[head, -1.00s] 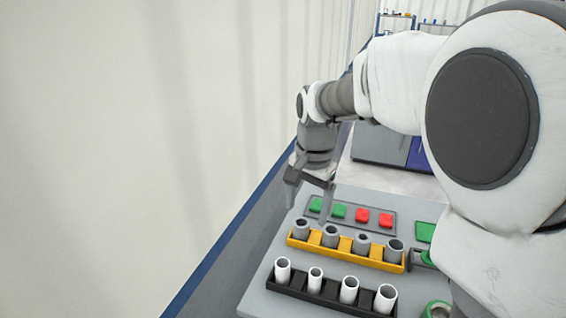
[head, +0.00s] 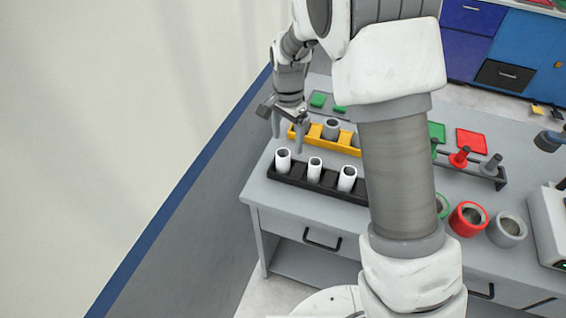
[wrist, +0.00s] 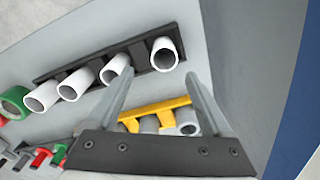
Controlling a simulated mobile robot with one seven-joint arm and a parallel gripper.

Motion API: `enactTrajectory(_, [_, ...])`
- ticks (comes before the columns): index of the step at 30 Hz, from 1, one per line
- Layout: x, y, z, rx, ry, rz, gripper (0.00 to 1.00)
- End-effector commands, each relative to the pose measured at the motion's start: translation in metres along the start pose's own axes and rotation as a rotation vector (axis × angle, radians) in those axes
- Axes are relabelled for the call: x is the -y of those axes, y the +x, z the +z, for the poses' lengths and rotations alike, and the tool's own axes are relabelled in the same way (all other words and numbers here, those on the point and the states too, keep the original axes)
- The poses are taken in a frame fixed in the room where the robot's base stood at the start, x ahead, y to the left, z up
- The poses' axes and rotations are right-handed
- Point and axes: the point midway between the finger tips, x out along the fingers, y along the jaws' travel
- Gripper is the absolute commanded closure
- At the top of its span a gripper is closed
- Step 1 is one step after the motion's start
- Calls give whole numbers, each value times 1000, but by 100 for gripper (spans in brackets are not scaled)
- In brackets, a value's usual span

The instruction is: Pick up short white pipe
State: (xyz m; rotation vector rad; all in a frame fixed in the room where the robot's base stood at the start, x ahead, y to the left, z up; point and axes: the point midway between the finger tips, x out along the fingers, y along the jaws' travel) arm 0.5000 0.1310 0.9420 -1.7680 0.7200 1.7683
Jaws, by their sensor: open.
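A black rack (head: 268,173) holds white pipes upright in a row near the table's front left. The wrist view shows several white pipes in the black rack (wrist: 142,56), the end one (wrist: 165,55) nearest the table edge. I cannot tell surely which is the short one. My gripper (head: 288,140) is open and empty, above and behind the rack's left end. In the wrist view its fingers (wrist: 158,82) point toward the rack.
A yellow rack (head: 313,131) with grey pipes (head: 332,126) stands just behind the black rack. Green and red pads lie behind. The wall is close on the left.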

Motion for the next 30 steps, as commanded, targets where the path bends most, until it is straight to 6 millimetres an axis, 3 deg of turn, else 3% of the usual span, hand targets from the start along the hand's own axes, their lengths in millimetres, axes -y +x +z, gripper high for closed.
enactTrajectory(8, [1, 22, 4, 2, -2, 2, 16])
enactTrajectory(16, [6, 59, 11, 1, -1, 1, 16])
enactTrajectory(25, [6, 64, 11, 0, -1, -1, 16])
enactTrajectory(26, [6, 64, 11, 0, -1, -1, 18])
enactTrajectory(30, [6, 64, 11, 0, -1, 0, 43])
